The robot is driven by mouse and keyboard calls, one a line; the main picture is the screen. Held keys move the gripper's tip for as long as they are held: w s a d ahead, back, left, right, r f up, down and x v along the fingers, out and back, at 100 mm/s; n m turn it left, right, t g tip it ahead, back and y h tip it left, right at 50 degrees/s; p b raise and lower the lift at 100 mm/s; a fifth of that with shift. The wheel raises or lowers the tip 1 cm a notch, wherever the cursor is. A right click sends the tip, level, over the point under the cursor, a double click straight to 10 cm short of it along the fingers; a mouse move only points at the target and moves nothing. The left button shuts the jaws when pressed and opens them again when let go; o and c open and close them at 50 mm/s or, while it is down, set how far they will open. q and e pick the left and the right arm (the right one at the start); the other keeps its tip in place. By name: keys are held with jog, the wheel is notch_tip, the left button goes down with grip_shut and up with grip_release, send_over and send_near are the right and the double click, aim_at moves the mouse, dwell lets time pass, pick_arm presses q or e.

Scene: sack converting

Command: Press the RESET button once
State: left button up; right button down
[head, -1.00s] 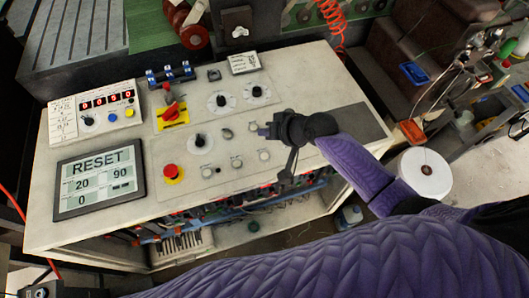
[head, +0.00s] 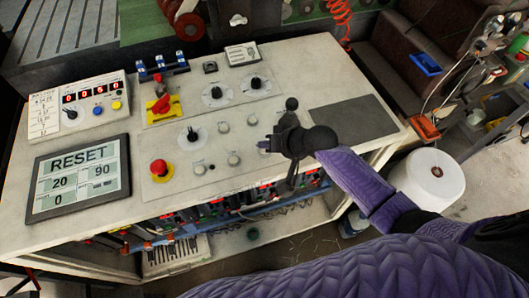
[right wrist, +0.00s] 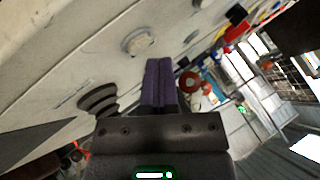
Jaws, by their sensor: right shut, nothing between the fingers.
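The screen (head: 80,175) at the left of the console shows the word RESET with numbers below. No button label is readable, so I cannot tell which button is RESET. Small pale round buttons sit on the console panel, one upper right (head: 252,120) and one lower middle (head: 234,159). My right gripper (head: 263,146) is shut and empty, low over the panel's right part, and appears to cover the lower right button. In the right wrist view its purple fingers (right wrist: 158,85) are together, with a pale round button (right wrist: 138,42) just beyond them. Contact cannot be told.
A red mushroom button (head: 158,167) stands left on the panel, near a black knob (head: 190,134). A red switch on a yellow plate (head: 162,108) is behind. A dark mat (head: 355,119) lies right.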

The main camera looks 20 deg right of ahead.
pick_arm(q)
jog(key=shift+a, duration=0.15)
pick_arm(e)
jog(key=shift+r, duration=0.1)
pick_arm(q)
jog(key=shift+d, duration=0.25)
jog(key=shift+d, duration=0.25)
jog(key=shift+a, duration=0.45)
dwell(0.3)
jog(key=shift+d, duration=0.15)
pick_arm(e)
jog(key=shift+f, duration=0.45)
pick_arm(q)
jog(key=shift+d+f, duration=0.2)
jog(key=shift+d, duration=0.1)
